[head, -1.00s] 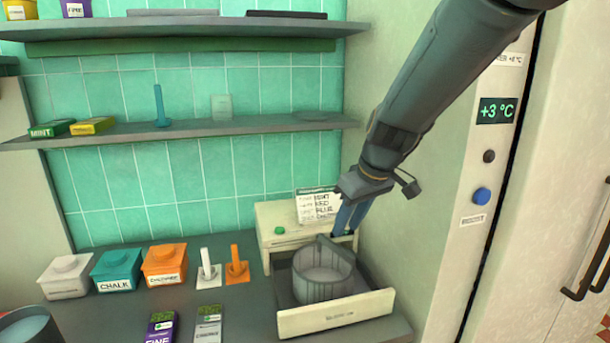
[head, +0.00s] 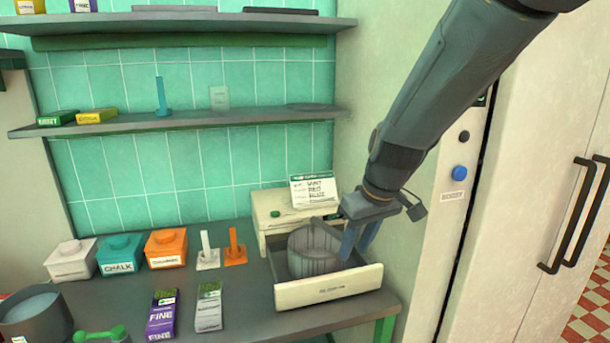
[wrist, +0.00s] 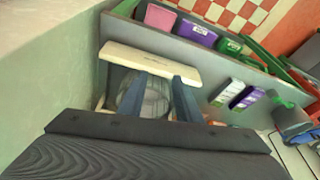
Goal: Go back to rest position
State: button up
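My gripper (head: 355,252) hangs from the arm at the right, above the right part of an open drawer. Its two blue fingers stand apart, and I see nothing held between them. In the wrist view the open fingers (wrist: 158,112) reach out over the drawer. I cannot tell whether a finger touches the pot. The drawer's cream front (head: 328,287) is pulled out from a cream box (head: 272,218).
White, teal and orange (head: 166,248) lidded containers line the counter, with a purple packet (head: 161,316) in front. A shelf (head: 180,126) runs above. A pale wall and a fridge door (head: 530,170) are close on the right.

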jog(key=s+d+f+m+g+h+b, duration=0.1)
jog(key=s+d+f+m+b, duration=0.1)
jog(key=s+f, duration=0.5)
jog(key=s+d+f+m+g+h+b, duration=0.1)
jog(key=s+d+f+m+b, duration=0.2)
jog(key=f, duration=0.6)
jog(key=s+d+b, duration=0.2)
jog(key=s+d, duration=0.1)
jog(key=s, duration=0.1)
jog(key=shift+s+d+f+m, duration=0.15)
jog(key=shift+s+f+m, duration=0.05)
jog(key=shift+s+m, duration=0.15)
